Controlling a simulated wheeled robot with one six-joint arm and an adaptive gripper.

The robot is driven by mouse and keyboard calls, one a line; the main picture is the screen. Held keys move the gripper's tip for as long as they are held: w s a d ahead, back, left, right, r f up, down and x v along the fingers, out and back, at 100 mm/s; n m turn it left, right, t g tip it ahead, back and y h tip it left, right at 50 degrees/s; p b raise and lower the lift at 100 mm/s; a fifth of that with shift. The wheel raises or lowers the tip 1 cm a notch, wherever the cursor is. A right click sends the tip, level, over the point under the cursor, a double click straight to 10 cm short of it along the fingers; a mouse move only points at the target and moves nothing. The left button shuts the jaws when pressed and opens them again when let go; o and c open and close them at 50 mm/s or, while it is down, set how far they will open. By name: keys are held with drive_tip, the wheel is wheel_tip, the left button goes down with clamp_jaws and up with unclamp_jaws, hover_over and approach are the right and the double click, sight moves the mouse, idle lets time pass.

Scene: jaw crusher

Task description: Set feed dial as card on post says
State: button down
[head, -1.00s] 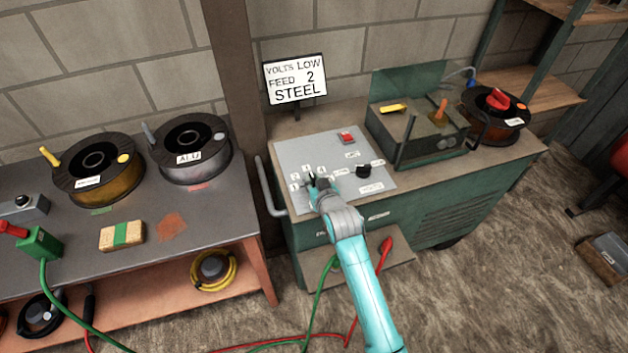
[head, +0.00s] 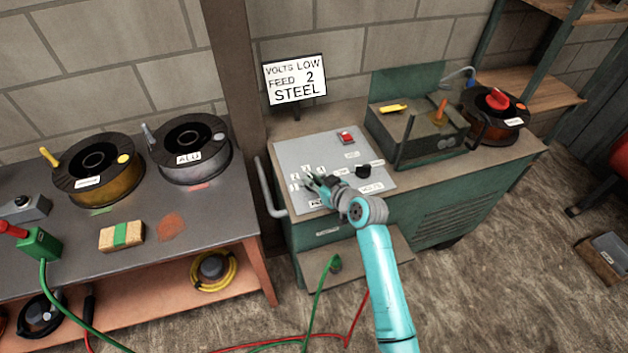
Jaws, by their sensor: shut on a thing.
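The card (head: 296,80) on its post reads "VOLTS LOW, FEED 2, STEEL". The grey control panel (head: 290,150) lies on top of the green machine below the card. My gripper (head: 314,180) is at the left part of the panel, shut on the feed dial, among small number labels (head: 307,169). The fingers hide most of the dial, so I cannot read where it points. A second black knob (head: 363,171) sits to the right, clear of my gripper, with a volts label (head: 371,188) below it.
A red switch (head: 346,138) is on the panel's upper part. A green feeder box (head: 425,130) and a spool with a red knob (head: 497,108) stand right of the panel. A bench (head: 215,225) with two spools is at left. Cables lie on the floor.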

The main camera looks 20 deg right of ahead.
drive_tip(key=shift+f+n+y, duration=0.1)
drive_tip(key=shift+n+y, duration=0.4)
drive_tip(key=c, duration=1.1)
unclamp_jaws()
drive_tip(key=shift+s+d, duration=0.1)
drive_tip(key=v, duration=1.2)
